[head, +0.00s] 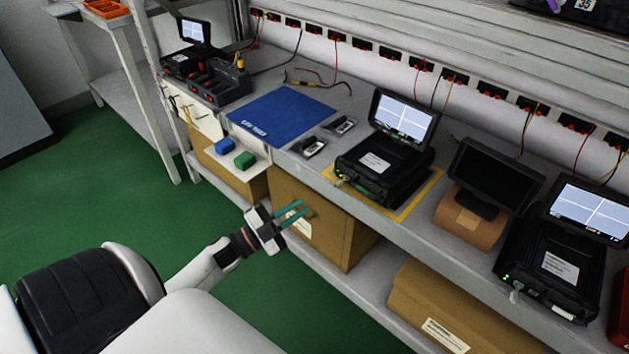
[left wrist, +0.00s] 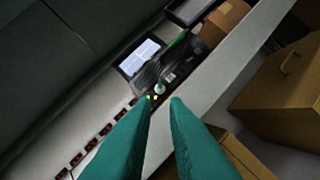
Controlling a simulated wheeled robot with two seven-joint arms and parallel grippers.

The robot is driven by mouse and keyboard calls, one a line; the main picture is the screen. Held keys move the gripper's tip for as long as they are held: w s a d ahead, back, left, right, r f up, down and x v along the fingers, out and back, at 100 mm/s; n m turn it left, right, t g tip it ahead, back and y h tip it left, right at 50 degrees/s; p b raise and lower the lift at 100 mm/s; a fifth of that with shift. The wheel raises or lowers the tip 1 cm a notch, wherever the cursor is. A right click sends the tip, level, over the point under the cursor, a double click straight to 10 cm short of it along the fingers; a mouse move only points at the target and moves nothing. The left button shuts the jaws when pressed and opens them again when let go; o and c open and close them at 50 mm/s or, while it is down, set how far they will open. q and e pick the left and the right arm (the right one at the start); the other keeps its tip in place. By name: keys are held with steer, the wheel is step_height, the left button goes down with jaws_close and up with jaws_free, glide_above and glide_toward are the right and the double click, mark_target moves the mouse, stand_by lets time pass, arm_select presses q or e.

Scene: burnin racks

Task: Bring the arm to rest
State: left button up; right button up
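My left gripper (head: 291,214) reaches in from the left in the head view, in front of the bench edge and above the green floor. Its two teal fingers are apart with nothing between them. In the left wrist view the same fingers (left wrist: 160,105) are spread, with a gap through which the bench shows. The left arm is stretched forward from my body. My right gripper is in neither view.
The grey bench (head: 290,165) carries a blue mat (head: 280,115), a black tester (head: 383,165) with a lit screen on a yellow-edged spot, a dark monitor (head: 490,178) and another tester (head: 555,265). Cardboard boxes (head: 440,305) sit below. Green floor is clear.

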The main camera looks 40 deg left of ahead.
arm_select(q)
steer(key=shift+v, duration=1.05)
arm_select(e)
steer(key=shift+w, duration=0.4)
arm_select(q)
steer(key=shift+w, duration=0.1)
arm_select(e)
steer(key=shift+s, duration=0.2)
